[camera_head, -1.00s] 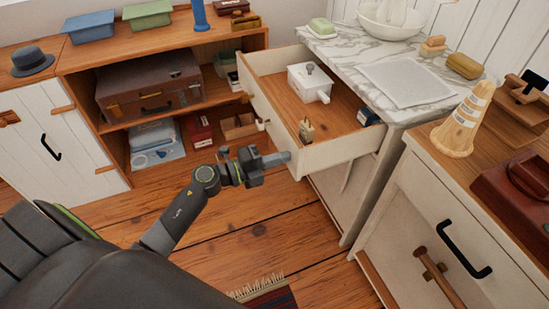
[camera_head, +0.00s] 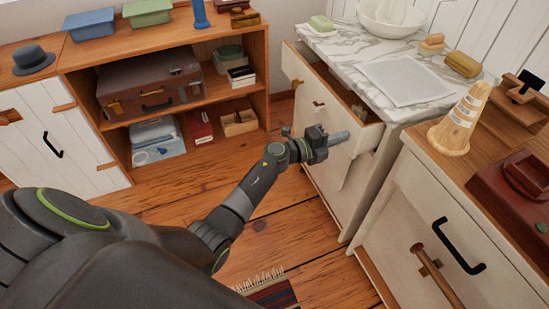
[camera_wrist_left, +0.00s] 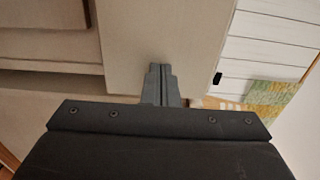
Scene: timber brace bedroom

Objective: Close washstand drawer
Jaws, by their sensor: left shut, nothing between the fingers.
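The washstand (camera_head: 372,180) is white with a grey-veined marble top (camera_head: 345,52). Its top drawer (camera_head: 318,105) stands partly out, with only a narrow strip of its inside showing below the marble edge. My left gripper (camera_head: 338,138) is shut and empty. Its fingertips are at the lower right part of the drawer front, and I cannot tell whether they touch it. In the left wrist view the shut fingers (camera_wrist_left: 162,85) point at a pale flat panel (camera_wrist_left: 150,40). The things inside the drawer are mostly hidden. My right gripper is not in view.
A wooden shelf unit (camera_head: 185,108) with a suitcase (camera_head: 150,85) stands at the left. A white cabinet (camera_head: 430,215) at the right carries a striped cone (camera_head: 462,120) and a red box (camera_head: 515,185). Wooden floor (camera_head: 290,225) is free between them.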

